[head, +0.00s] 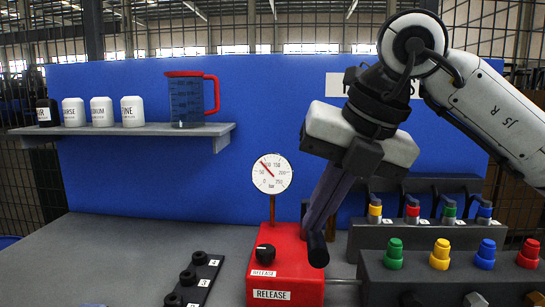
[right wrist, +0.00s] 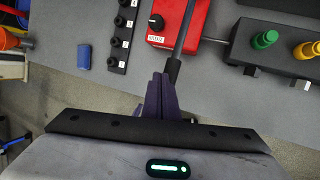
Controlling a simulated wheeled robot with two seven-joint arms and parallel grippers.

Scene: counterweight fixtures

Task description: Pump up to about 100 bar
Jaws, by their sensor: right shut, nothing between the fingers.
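The red pump box (head: 285,262) stands on the grey bench, with a black release knob (head: 265,253) on top and a RELEASE label on its front. A round white gauge (head: 272,174) rises behind it; its red needle points up and left, close to the 100 mark as far as I can read. The pump lever's black grip (head: 317,249) stands at the box's right side; it also shows in the right wrist view (right wrist: 173,70). My right gripper (head: 314,222) is shut and empty, its fingers close beside the grip; contact is unclear. My left gripper is not in view.
A valve block with coloured knobs (head: 440,255) stands right of the pump, with coloured connectors behind. A black numbered strip (head: 194,280) lies left of it. A shelf (head: 130,130) holds bottles and a measuring jug (head: 187,100).

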